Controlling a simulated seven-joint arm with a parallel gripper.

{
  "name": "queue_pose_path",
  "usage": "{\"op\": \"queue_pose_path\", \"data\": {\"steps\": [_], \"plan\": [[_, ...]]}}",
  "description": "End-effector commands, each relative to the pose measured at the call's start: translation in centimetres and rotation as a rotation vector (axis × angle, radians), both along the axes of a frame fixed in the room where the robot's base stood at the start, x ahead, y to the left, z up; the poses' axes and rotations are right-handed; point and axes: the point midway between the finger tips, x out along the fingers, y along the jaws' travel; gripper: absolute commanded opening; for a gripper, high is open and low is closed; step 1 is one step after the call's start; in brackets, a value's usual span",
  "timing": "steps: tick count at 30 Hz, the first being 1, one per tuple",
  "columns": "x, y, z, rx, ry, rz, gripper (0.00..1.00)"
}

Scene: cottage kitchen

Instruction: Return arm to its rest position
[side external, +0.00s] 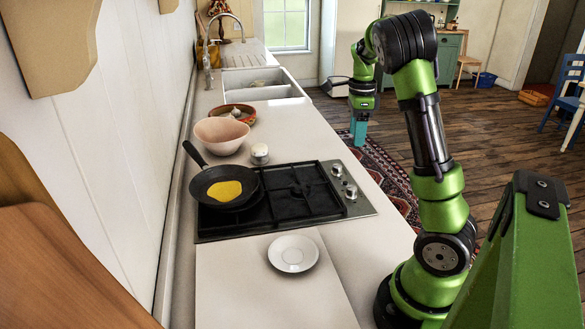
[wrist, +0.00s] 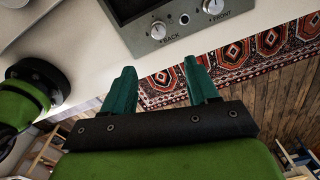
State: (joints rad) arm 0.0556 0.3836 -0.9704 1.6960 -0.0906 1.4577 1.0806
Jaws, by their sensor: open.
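My gripper (side external: 359,132) hangs past the counter's right edge in the side external view, pointing down over the rug and floor. In the wrist view the two teal fingers of my gripper (wrist: 164,90) are apart with nothing between them. The rug and the counter's edge show beyond them. My arm is bent, with its upper part raised above the counter's right side.
A black pan (side external: 222,196) with something yellow in it sits on the gas hob (side external: 290,190). A white saucer (side external: 293,253), pink bowl (side external: 221,136), small white shaker (side external: 260,152) and terracotta dish (side external: 240,112) stand on the counter (side external: 340,150). A patterned rug (side external: 385,180) lies below.

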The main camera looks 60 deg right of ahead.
Motion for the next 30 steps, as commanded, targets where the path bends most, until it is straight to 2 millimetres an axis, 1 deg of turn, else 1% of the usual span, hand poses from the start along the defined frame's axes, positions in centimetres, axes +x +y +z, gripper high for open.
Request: {"op": "queue_pose_path", "data": {"steps": [2,3,5,6,8,11,12,14,15,16,17,18,21,24,27,30], "plan": [[-0.2,0.0,-0.6,-0.008,0.007,0.092,0.59],[-0.1,0.4,-1.2,-0.004,0.008,0.164,0.59],[0.2,1.8,-1.8,0.008,-0.017,0.306,0.59],[0.6,3.2,-2.1,0.017,-0.046,0.420,0.59],[1.2,5.4,-2.2,0.023,-0.093,0.588,0.59],[2.0,9.4,-1.9,0.013,-0.176,0.854,0.59],[2.3,11.2,-1.6,0.002,-0.213,0.964,0.59],[2.5,14.1,-1.0,-0.026,-0.269,1.139,0.59],[2.5,16.2,-0.5,-0.052,-0.306,1.259,0.59],[2.4,17.8,0.0,-0.079,-0.334,1.350,0.59],[2.2,19.3,0.4,-0.108,-0.360,1.443,0.59],[1.9,21.4,1.0,-0.153,-0.393,1.561,0.59],[0.4,26.1,2.4,-0.284,-0.452,1.826,0.59],[-1.3,29.5,3.3,-0.414,-0.479,2.018,0.59],[-2.7,31.6,3.9,-0.511,-0.492,2.114,0.59],[-3.6,32.7,4.5,-0.568,-0.504,2.150,0.59]]}}
